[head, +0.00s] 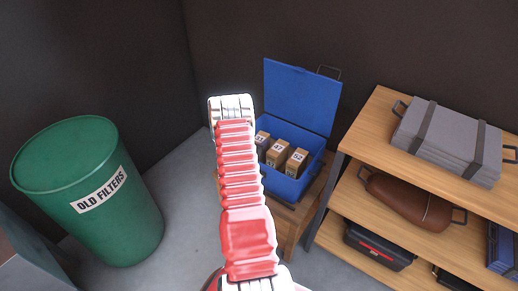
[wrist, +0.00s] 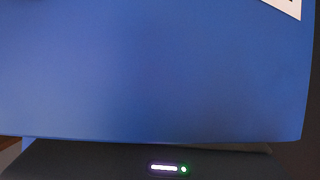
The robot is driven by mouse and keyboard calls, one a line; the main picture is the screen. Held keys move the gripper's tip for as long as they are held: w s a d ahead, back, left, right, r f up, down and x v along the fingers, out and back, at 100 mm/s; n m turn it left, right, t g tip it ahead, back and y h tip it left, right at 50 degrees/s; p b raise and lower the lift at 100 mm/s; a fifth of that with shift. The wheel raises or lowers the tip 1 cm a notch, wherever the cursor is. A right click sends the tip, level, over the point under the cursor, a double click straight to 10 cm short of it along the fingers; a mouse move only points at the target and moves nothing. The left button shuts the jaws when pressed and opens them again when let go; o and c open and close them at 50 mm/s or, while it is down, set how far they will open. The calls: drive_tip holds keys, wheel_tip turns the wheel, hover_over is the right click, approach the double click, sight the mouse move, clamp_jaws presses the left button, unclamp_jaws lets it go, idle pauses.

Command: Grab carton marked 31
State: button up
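A blue box (head: 290,184) stands with its lid (head: 299,95) open and tilted back. Several small brown cartons with white number labels stand inside it. The left carton (head: 262,142) has a label that seems to read 31, partly beside my red arm. The middle carton (head: 277,153) seems to read 37 and the right carton (head: 297,162) 52. My arm's far end hides part of the box's left side. In the wrist view a plain blue surface (wrist: 150,75) fills most of the picture, with a white label corner at the top right. My gripper's fingers are not visible.
The box rests on a wooden stand (head: 290,225). A wooden shelf (head: 365,135) to the right holds a grey strapped case (head: 445,140), a brown case (head: 408,203) and a black and red case (head: 378,246). A green barrel (head: 90,190) labelled OLD FILTERS stands at left.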

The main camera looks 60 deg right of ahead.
drive_tip(key=c, duration=1.1)
drive_tip(key=shift+r, duration=5.05)
